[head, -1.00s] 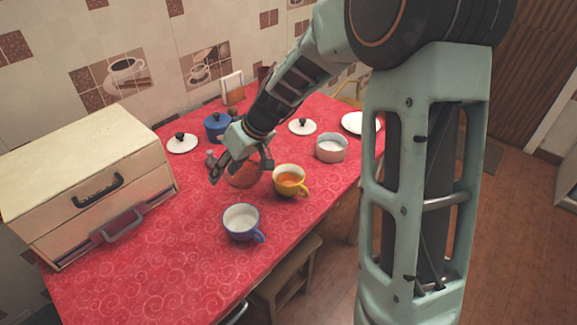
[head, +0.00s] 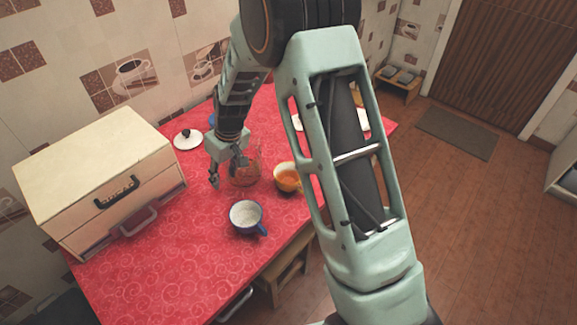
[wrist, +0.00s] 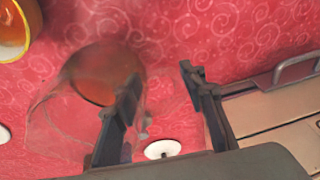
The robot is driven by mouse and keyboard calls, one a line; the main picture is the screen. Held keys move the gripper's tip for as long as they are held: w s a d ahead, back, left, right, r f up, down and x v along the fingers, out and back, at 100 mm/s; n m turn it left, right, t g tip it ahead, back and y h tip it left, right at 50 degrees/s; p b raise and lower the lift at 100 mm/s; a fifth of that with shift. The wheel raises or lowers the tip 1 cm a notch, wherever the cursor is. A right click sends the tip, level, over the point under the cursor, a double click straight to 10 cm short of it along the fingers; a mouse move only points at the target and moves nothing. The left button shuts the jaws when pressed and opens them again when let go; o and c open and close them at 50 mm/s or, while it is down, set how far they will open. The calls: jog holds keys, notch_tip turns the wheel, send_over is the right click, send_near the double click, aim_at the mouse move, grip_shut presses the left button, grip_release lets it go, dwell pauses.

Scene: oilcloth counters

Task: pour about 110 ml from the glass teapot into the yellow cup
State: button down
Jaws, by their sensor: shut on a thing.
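The glass teapot (head: 250,172) is clear, with orange-brown liquid low in it. It stands on or just above the red cloth; I cannot tell which, and no clear tilt shows. My gripper (head: 228,171) is at its left side, shut on the teapot, most likely by its handle; the exact contact is unclear. The teapot's see-through body (wrist: 98,76) and my fingers (wrist: 160,80) show in the wrist view. The yellow cup (head: 285,184), right of the teapot, has orange liquid in it. Its edge shows top left in the wrist view (wrist: 14,48).
A blue cup (head: 246,217) with pale contents stands in front of the teapot. A cream drawer box (head: 95,180) fills the counter's left. A white lid with a dark knob (head: 188,139) lies behind. My arm hides the right part of the counter. The front-left cloth is clear.

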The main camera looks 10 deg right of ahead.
jog(key=shift+w+a+f+h+p, duration=0.15)
jog(key=shift+a+f+h+p, duration=0.25)
jog(key=shift+h+p, duration=0.3)
jog(key=shift+d+g, duration=0.1)
jog(key=shift+g, duration=0.2)
